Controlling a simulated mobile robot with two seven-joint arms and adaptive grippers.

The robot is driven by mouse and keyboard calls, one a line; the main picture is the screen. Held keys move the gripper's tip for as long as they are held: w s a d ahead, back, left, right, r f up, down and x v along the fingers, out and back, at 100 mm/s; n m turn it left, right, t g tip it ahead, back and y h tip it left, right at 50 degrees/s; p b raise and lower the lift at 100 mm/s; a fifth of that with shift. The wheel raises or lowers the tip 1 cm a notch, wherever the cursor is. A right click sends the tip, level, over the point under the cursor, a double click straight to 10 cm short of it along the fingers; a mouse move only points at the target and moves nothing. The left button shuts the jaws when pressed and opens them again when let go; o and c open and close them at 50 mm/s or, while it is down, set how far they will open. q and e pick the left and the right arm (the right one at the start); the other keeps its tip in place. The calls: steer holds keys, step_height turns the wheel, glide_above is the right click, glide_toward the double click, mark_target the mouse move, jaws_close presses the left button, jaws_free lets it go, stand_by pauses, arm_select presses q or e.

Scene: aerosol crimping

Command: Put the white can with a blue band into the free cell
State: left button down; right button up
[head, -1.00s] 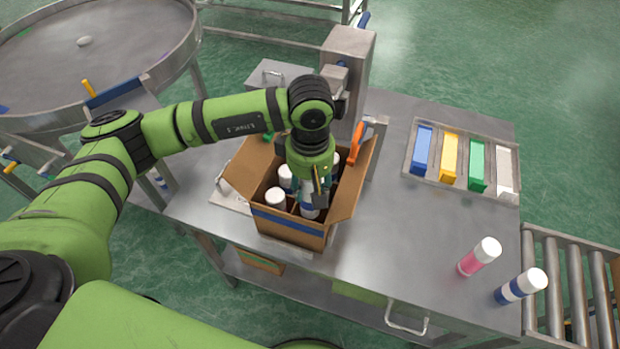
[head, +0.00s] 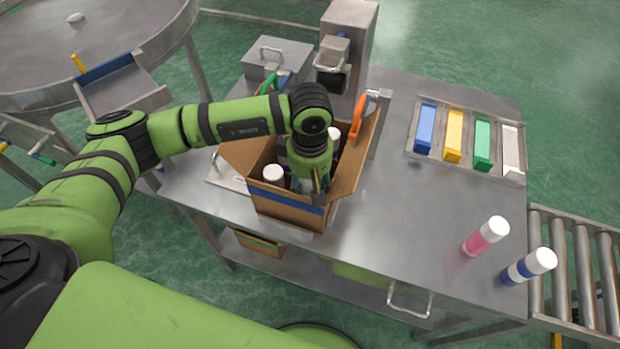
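The cardboard box (head: 287,211) with a blue stripe stands open on the metal table, its flaps spread. Inside it I see white-capped cans (head: 273,174), with another cap (head: 334,133) behind my arm. My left gripper (head: 314,192) points down inside the front right part of the box. Its fingertips and whatever is between them are mostly hidden by the wrist and the box walls. I cannot see which cell is free. A white can with a blue band (head: 528,266) stands at the table's right front corner, beside a pink can with a white cap (head: 485,237). My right gripper is out of view.
A tray (head: 411,148) with blue, yellow, green and white blocks lies at the right back. A metal press-like machine (head: 348,50) stands behind the box. A roller conveyor (head: 566,262) adjoins the right edge. The table's middle right is clear.

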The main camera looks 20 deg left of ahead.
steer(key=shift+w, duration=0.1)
arm_select(q)
steer(key=c, duration=0.6)
jaws_free()
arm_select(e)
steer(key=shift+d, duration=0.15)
arm_select(q)
step_height(320, 180, up, 12)
steer(key=shift+a+r, duration=0.1)
